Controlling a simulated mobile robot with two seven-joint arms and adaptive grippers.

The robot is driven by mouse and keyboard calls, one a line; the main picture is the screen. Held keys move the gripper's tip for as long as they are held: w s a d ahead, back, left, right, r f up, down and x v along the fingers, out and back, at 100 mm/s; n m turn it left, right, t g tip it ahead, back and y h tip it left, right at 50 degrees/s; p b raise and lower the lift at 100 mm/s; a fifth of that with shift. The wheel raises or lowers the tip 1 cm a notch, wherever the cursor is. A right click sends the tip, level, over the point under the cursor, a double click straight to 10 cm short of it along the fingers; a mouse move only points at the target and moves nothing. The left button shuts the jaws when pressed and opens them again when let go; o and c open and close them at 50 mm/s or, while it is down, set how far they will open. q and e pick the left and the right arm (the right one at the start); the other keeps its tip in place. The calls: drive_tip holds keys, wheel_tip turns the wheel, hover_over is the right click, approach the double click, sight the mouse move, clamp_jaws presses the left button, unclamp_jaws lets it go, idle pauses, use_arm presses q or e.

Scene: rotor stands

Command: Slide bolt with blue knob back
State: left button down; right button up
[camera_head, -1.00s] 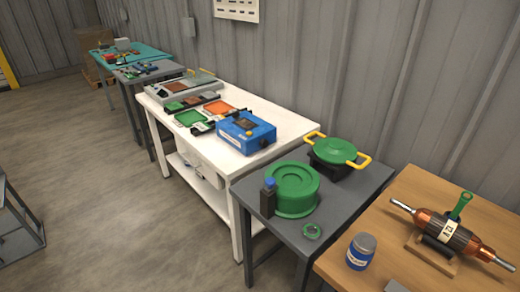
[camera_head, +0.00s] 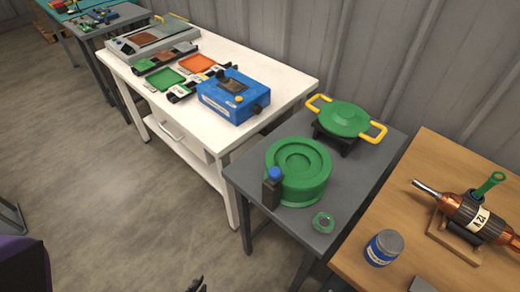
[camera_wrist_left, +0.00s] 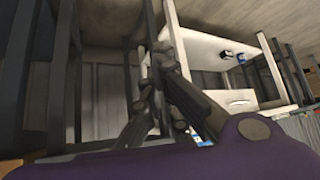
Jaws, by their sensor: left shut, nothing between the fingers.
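The blue knob (camera_head: 275,174) sits on top of a short dark upright block (camera_head: 271,193), against the left front side of a round green drum (camera_head: 303,170). The drum stands on the grey table (camera_head: 250,181). The bolt itself cannot be made out apart from the knob. My left gripper (camera_wrist_left: 160,65) is shut and empty in the left wrist view, with a white shelved table behind it. In the head view only dark tips (camera_head: 196,284) show at the bottom edge, likely of my left gripper, well short of the knob. My right gripper is out of view.
The white table (camera_head: 290,97) with a blue box (camera_head: 233,95) is left; the wooden table (camera_head: 408,216) with a blue jar (camera_head: 383,248) is right.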

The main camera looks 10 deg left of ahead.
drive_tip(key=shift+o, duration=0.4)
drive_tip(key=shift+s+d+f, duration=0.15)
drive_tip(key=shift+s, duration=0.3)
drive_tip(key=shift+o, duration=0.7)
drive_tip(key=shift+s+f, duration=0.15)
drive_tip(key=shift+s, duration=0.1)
use_arm(q)
drive_tip(key=w+d+r+n+t+h+b, duration=0.15)
drive_tip(key=w+d+r+h, duration=0.35)
drive_tip(key=w, duration=0.5)
drive_tip(key=w+d+r+t+h+b, duration=0.2)
drive_tip(key=w+r+h+b, duration=0.15)
drive_tip(key=w+r, duration=0.45)
drive_tip(key=w+a+r+n+g+h+b, duration=0.2)
drive_tip(key=w+a+r+g+h+b, duration=0.1)
drive_tip(key=w+r+h, duration=0.4)
drive_tip(key=w+r, duration=0.3)
drive_tip(key=r, duration=0.4)
drive_tip(key=shift+r+n+b, duration=0.35)
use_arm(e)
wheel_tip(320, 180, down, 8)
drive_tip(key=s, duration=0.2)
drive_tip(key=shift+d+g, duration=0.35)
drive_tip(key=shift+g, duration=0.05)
use_arm(q)
drive_tip(key=shift+w+d+h, duration=0.1)
drive_tip(key=shift+d+h, duration=0.05)
drive_tip(key=shift+h, duration=0.1)
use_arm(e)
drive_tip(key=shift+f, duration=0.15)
